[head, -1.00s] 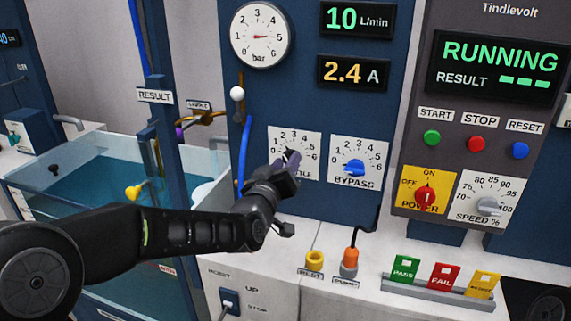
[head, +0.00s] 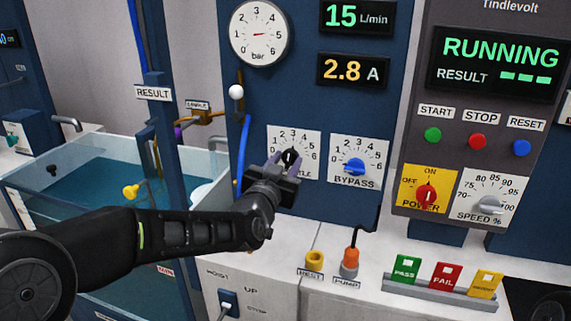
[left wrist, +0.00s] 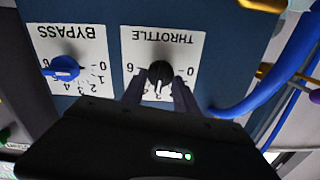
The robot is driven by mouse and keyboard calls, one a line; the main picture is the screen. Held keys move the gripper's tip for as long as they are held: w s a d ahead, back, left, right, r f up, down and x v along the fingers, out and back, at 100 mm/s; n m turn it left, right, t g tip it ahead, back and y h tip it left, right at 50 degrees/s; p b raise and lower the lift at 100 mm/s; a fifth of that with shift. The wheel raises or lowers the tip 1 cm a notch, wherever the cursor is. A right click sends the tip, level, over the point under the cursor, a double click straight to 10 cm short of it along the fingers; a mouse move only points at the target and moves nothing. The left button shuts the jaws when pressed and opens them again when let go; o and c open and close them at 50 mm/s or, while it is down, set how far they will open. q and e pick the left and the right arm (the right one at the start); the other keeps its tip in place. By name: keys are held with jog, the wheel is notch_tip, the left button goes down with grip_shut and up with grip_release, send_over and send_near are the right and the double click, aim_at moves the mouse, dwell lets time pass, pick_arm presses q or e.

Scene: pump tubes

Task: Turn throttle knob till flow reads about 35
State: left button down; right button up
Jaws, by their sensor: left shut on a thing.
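The black throttle knob (head: 290,157) sits on a white dial plate marked 0 to 6 on the blue panel. My left gripper (head: 285,167) is shut on the knob, with a finger on either side; it hides part of the plate's lower label. In the left wrist view, the throttle knob (left wrist: 159,73) appears upside down between the two fingers (left wrist: 157,90). The flow display (head: 357,16) reads 15 L/min in green. My right gripper is not in view.
The blue bypass knob (head: 355,167) is close to the right of the throttle. A blue hose (head: 244,150) runs down on the left. The current display (head: 353,69) reads 2.8 A, and the status screen (head: 496,63) reads RUNNING. A pressure gauge (head: 259,33) is above.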

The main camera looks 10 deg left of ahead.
pick_arm(q)
jog(key=m, duration=0.4)
jog(key=shift+d+m+p, duration=0.1)
jog(key=shift+m+p, duration=0.55)
jog(key=shift+m, duration=1.65)
jog(key=shift+f, duration=0.1)
jog(key=c, duration=0.9)
grip_release()
jog(key=shift+c, duration=0.2)
jog(key=s, duration=0.7)
jog(key=shift+s+a, duration=0.2)
jog(key=shift+s, duration=0.2)
